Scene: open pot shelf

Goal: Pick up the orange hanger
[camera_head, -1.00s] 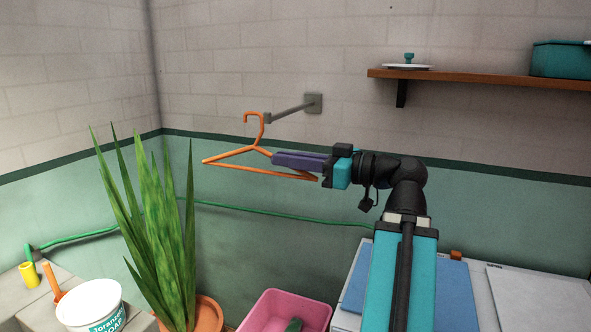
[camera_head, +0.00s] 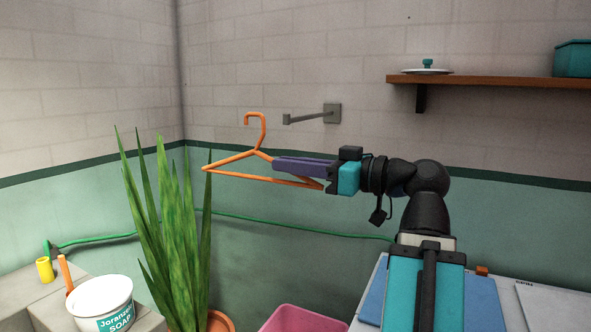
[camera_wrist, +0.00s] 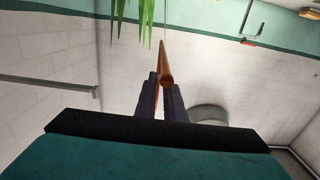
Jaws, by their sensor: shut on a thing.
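The orange hanger (camera_head: 232,158) is held in the air, upright with its hook at the top, in the head view. My gripper (camera_head: 278,166) is shut on the right side of the hanger, its purple fingers pointing left. In the wrist view the hanger (camera_wrist: 167,65) shows edge-on between the two fingers (camera_wrist: 160,95). The grey wall rod (camera_head: 308,117) is to the right of the hook, with a visible gap between them. The fingers hide part of the hanger's right arm.
A tall green plant (camera_head: 178,235) stands below and left of the hanger. A soap tub (camera_head: 102,300) is on the ledge at lower left. A pink bin (camera_head: 305,320) is below. A wooden shelf (camera_head: 480,81) is at upper right. A green hose (camera_head: 300,222) runs along the wall.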

